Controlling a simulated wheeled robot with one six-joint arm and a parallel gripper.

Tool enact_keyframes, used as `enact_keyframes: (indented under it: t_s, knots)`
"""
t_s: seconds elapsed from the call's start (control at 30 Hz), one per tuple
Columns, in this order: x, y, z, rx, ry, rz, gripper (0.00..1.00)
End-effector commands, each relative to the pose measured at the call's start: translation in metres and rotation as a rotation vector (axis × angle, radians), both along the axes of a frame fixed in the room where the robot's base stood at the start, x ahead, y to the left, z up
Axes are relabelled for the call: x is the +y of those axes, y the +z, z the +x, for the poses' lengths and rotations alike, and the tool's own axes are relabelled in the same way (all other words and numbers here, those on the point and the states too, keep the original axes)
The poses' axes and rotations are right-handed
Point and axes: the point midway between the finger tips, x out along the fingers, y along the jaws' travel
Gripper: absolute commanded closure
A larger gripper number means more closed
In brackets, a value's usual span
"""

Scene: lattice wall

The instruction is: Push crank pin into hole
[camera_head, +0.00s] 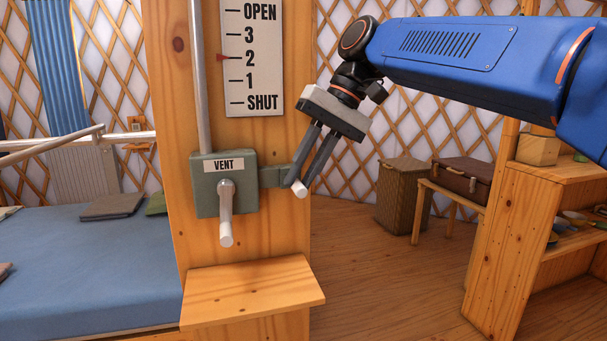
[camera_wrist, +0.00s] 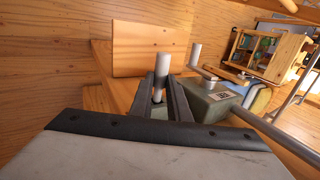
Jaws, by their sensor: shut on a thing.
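A pale cylindrical crank pin (camera_head: 300,189) shows at the tips of my gripper (camera_head: 296,181), beside a grey-green bracket (camera_head: 274,175) on the right side of the vent box (camera_head: 204,170). My gripper is shut on this pin, with the fingers tilted down to the left. In the wrist view the pin (camera_wrist: 162,66) stands between the two dark fingers (camera_wrist: 162,88), next to the vent box (camera_wrist: 210,103). The hole is hidden; I cannot tell whether the pin is inside it. A crank with a pale handle (camera_head: 226,225) hangs on the box's front.
A wooden post (camera_head: 170,120) carries the box and a scale board (camera_head: 252,85) with a red pointer near 2. A metal rod (camera_head: 199,75) rises from the box. A wooden ledge (camera_head: 250,290) juts out below. Open floor (camera_head: 390,280) lies to the right.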

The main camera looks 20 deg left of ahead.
Motion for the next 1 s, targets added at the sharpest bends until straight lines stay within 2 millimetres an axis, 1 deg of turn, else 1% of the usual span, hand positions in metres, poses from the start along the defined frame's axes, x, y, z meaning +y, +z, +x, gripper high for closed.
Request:
enact_keyframes:
  t_s: [1.0]
  knots:
    - [0.011, 0.000, 0.018, 0.001, 0.000, 0.000, 1.00]
